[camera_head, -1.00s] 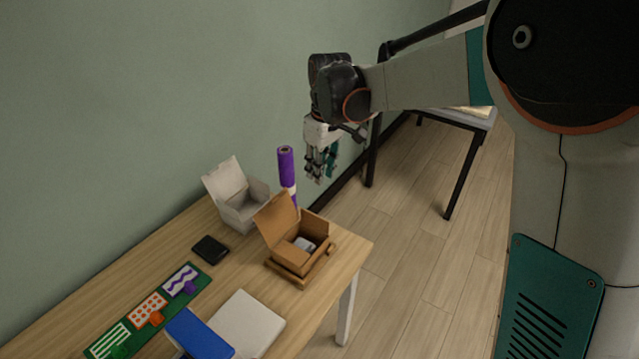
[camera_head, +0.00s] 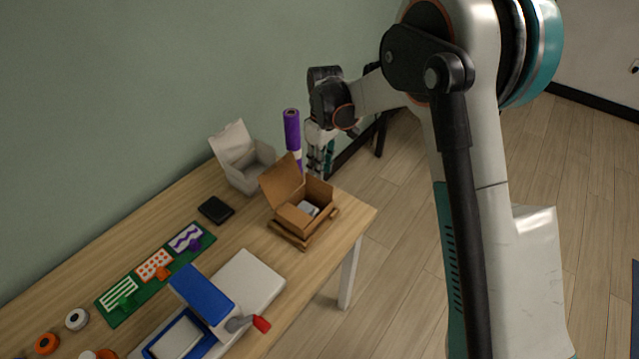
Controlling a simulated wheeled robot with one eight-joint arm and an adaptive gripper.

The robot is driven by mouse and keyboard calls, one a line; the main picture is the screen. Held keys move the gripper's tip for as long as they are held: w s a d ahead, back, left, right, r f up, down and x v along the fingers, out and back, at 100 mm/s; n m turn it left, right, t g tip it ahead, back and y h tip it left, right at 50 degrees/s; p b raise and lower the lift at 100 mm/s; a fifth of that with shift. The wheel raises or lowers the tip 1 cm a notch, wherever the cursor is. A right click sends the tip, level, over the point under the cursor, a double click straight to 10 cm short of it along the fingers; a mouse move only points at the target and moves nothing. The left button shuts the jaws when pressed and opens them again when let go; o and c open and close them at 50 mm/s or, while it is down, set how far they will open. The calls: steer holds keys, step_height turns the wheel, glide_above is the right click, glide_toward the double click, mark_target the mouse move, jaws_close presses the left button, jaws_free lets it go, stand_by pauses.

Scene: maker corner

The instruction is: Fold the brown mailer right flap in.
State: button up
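The brown mailer (camera_head: 291,217) is an open cardboard box on the table. Its large lid (camera_head: 282,179) stands up at the back left. A brown panel (camera_head: 319,190) stands at its back right; I cannot tell whether this is the right flap or the box wall. A small pale item (camera_head: 309,208) lies inside. My gripper (camera_head: 320,172) points down just behind the mailer's back right side, beside the purple roll. It appears empty. Its fingers are small and partly overlapped, so their opening is unclear.
The mailer sits on a wooden base (camera_head: 287,236) near the table's right edge. A purple roll (camera_head: 292,130) stands behind it, a white open box (camera_head: 243,172) to its left. A black wallet-like item (camera_head: 215,210), a green stencil board (camera_head: 128,298) and a blue-and-white press (camera_head: 250,283) are nearer.

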mark_target(319, 186)
steer(key=f, duration=0.3)
steer(key=f+b, duration=0.1)
steer(key=f, duration=0.2)
steer(key=shift+s+a, duration=0.15)
steer(key=shift+s, duration=0.05)
steer(key=shift+r, duration=0.1)
jaws_close()
